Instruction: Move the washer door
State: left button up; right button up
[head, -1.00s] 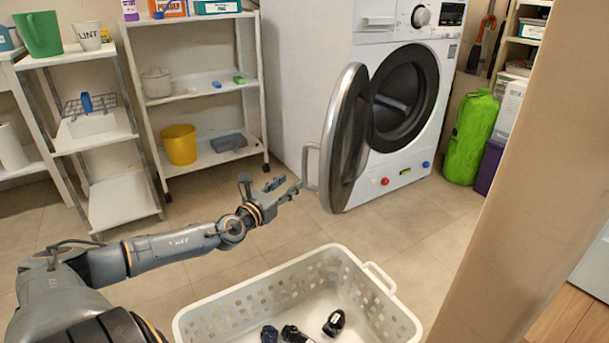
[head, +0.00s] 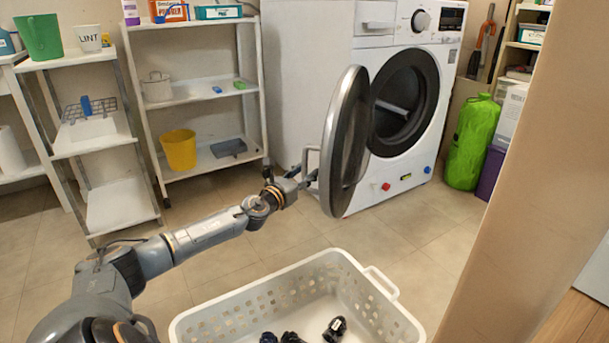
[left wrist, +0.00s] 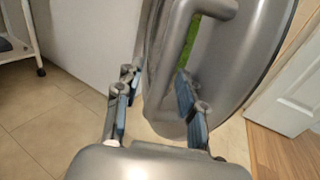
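The washer (head: 400,110) is white, and its round grey door (head: 346,140) stands swung wide open toward the left. The door handle (head: 308,158) is a grey bar on the door's outer face. My left gripper (head: 308,178) is at the lower part of this handle. In the left wrist view, the left gripper (left wrist: 157,85) has its two blue-padded fingers spread apart, with the handle (left wrist: 178,40) rising just beyond and between them. I cannot tell whether the fingers touch it. The door (left wrist: 240,60) fills the upper right there. My right gripper is not in view.
A white laundry basket (head: 215,320) with dark items inside stands on the floor in front. White shelves (head: 205,95) are at the left. A green bag (head: 472,142) stands right of the washer. A tan post (head: 530,190) blocks the right side.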

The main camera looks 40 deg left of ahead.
pick_arm(q)
grip_shut()
jog(key=shift+d, duration=0.15)
